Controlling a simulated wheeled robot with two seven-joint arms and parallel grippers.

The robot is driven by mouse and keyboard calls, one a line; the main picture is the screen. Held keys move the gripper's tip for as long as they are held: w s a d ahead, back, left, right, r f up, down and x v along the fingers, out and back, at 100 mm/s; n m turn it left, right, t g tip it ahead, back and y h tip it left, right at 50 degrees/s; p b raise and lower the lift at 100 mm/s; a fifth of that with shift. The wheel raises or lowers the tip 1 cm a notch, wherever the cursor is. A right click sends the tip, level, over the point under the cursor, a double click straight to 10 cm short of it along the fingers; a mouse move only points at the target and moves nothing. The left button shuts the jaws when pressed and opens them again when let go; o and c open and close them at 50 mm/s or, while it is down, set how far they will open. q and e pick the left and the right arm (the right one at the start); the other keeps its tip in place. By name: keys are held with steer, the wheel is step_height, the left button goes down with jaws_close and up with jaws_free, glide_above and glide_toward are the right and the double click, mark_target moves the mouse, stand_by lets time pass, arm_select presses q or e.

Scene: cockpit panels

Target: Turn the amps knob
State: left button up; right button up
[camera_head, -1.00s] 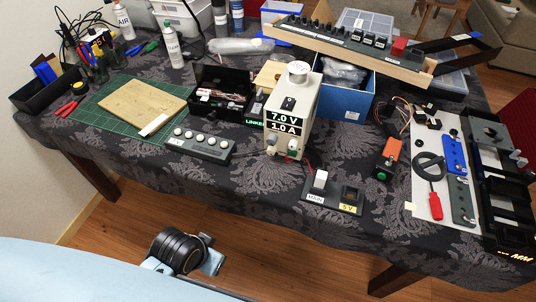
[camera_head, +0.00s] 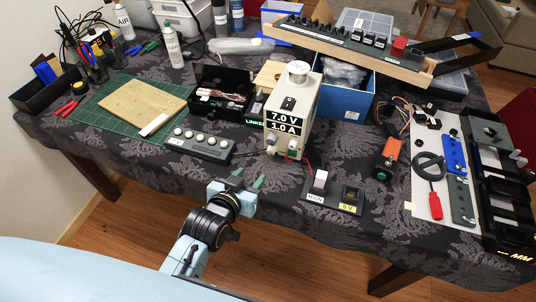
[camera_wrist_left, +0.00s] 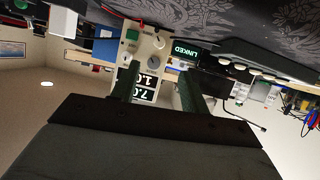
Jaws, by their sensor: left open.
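The white power supply (camera_head: 291,100) stands upright near the middle of the table, its display reading 7.0 V and 1.0 A. Small knobs (camera_head: 271,141) sit on its front below the display; I cannot tell which one is the amps knob. The supply shows upside down in the left wrist view, with a round grey knob (camera_wrist_left: 154,61) between my fingers in the picture. My right gripper is not in view.
A grey button panel (camera_head: 201,145) lies left of the supply, and a MAIN switch panel (camera_head: 331,193) lies right of it near the front edge. A blue box (camera_head: 345,90) and a black box (camera_head: 222,84) stand behind. Cloth in front of the supply is mostly clear.

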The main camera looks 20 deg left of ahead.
arm_select(q)
steer(key=b, duration=0.2)
glide_toward(270, 152)
steer(key=x, duration=0.3)
steer(key=shift+w+d+f, duration=0.1)
steer(key=shift+w+f, duration=0.1)
steer(key=shift+w, duration=0.05)
steer(key=shift+b+x, duration=0.6)
steer(key=shift+x, duration=1.7)
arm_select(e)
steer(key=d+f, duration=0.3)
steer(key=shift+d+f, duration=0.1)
arm_select(q)
steer(key=c, duration=0.9)
jaws_close()
steer(key=shift+r+p, duration=0.15)
steer(key=shift+p, duration=0.25)
steer(key=shift+m+y, duration=0.3)
steer(key=shift+m, duration=0.2)
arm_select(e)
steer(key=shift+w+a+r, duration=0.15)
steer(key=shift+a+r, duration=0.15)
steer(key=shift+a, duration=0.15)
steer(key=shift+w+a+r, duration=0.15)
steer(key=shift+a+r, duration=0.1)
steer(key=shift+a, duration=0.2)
